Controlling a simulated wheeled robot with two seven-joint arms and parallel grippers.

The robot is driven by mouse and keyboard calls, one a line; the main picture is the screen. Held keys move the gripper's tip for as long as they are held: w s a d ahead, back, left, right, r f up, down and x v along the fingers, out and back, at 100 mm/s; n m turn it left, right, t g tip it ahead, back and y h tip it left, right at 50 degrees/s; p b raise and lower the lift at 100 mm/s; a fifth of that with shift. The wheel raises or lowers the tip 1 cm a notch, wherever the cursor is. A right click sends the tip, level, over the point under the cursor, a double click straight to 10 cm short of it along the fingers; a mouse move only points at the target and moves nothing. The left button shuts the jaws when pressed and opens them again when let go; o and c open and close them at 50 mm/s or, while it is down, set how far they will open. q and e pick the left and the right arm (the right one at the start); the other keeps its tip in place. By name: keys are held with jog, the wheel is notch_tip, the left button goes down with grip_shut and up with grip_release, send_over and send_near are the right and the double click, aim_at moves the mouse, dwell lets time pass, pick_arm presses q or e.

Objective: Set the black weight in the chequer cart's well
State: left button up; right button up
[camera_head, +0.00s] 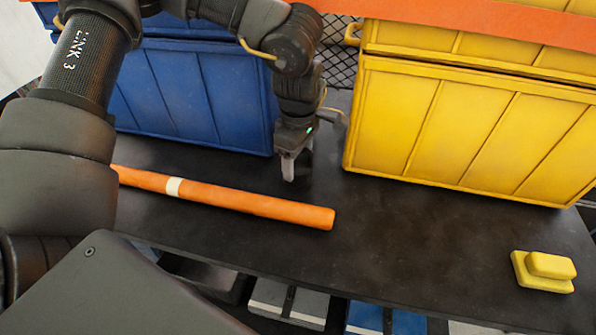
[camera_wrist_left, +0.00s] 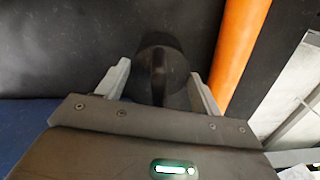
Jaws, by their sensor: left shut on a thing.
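My left gripper (camera_head: 290,168) points down over the dark bench between the blue case and the yellow case. In the left wrist view its two pale fingers (camera_wrist_left: 162,82) stand either side of the black weight (camera_wrist_left: 160,66), a dark rounded shape, and are shut on it. In the head view the weight is hard to make out against the dark bench, so I cannot tell whether it touches the surface. I cannot make out the chequer cart in either view. My right gripper is not in view.
An orange tube (camera_head: 250,203) with a white band lies in front of my left gripper. A blue case (camera_head: 190,95) and a yellow case (camera_head: 470,125) stand behind. A small yellow block (camera_head: 543,272) sits at the right. The dark bench (camera_head: 420,235) is clear between tube and block.

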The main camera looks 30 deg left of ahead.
pick_arm(q)
grip_shut()
jog(key=shift+w, duration=0.1)
jog(key=shift+r, duration=0.1)
jog(key=shift+w+r, duration=0.1)
jog(key=shift+r, duration=0.65)
jog(key=s+r+b, duration=0.5)
jog(key=s+r, duration=0.6)
jog(key=s, duration=0.3)
jog(key=shift+a+r, duration=0.2)
jog(key=shift+a, duration=0.25)
